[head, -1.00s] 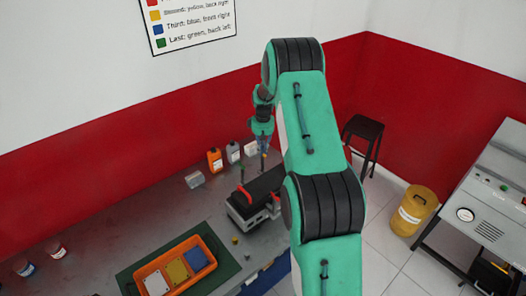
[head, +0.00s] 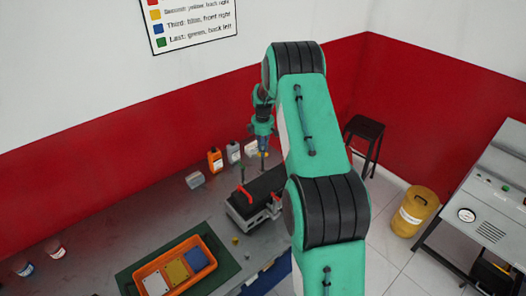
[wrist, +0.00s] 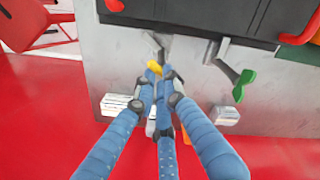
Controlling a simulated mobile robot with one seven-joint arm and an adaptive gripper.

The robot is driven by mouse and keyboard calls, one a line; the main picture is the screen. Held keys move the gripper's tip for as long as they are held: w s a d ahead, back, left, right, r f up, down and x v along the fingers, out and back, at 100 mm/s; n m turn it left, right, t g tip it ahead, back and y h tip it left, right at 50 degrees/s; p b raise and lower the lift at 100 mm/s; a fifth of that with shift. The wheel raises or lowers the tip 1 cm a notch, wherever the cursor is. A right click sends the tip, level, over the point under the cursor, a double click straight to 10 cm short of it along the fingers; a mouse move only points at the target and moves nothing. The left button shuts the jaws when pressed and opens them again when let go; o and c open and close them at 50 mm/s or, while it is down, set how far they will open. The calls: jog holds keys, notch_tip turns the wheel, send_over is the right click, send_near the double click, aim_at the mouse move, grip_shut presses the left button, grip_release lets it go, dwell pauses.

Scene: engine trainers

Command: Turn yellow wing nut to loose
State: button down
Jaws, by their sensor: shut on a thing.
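The yellow wing nut (wrist: 155,68) shows in the wrist view between the fingertips of my gripper (wrist: 158,78), at the edge of the engine trainer. My blue fingers are shut on it and hide most of it. A green wing nut (wrist: 244,80) sits apart to its right on a grey bracket. In the head view my gripper (head: 263,150) points down at the back of the dark-topped engine trainer (head: 248,214). The yellow wing nut cannot be made out there.
An orange tray (head: 210,243) with white, yellow and blue plates lies on a green mat (head: 232,262) at the front. An orange bottle (head: 215,160), a grey bottle (head: 233,152) and a small box (head: 195,180) stand behind.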

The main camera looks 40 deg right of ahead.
jog(key=n, duration=0.6)
jog(key=shift+n, duration=0.3)
dwell(0.4)
jog(key=c, duration=1.8)
grip_release()
jog(key=shift+r, duration=0.1)
notch_tip(320, 180, up, 12)
jog(key=shift+f, duration=0.1)
